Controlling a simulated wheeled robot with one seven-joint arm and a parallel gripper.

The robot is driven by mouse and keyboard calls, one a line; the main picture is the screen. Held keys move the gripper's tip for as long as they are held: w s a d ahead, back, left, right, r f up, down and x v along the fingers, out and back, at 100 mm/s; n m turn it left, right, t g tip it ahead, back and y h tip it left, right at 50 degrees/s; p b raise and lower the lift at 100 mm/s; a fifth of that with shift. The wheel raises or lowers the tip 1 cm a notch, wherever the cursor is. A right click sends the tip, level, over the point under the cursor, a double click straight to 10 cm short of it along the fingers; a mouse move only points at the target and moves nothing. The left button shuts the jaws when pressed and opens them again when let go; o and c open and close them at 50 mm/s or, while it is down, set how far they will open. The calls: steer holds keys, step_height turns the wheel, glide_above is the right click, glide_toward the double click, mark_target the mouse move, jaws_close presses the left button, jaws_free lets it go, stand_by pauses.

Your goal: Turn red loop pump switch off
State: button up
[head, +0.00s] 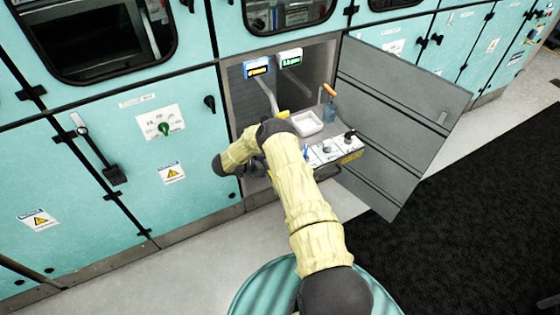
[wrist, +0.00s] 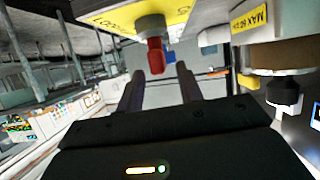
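The red switch (wrist: 155,56) hangs from a grey round base on a yellow-labelled panel (wrist: 112,17) in the wrist view. My gripper (wrist: 160,78) is open. Its two dark fingers are apart, and the red switch shows between and just beyond their tips. I cannot tell whether either finger touches it. In the head view my arm reaches into the open cabinet bay, and its wrist bends to the left side of the opening. The red switch is hidden there, and the fingers cannot be made out.
A grey cabinet door (head: 400,110) stands open on the right. A white tray (head: 306,123), a blue bottle (head: 330,111) and a control panel with knobs (head: 328,148) are in the bay.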

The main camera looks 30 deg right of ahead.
steer(key=b+v, duration=0.2)
steer(key=v, duration=1.2)
steer(key=shift+a, duration=0.1)
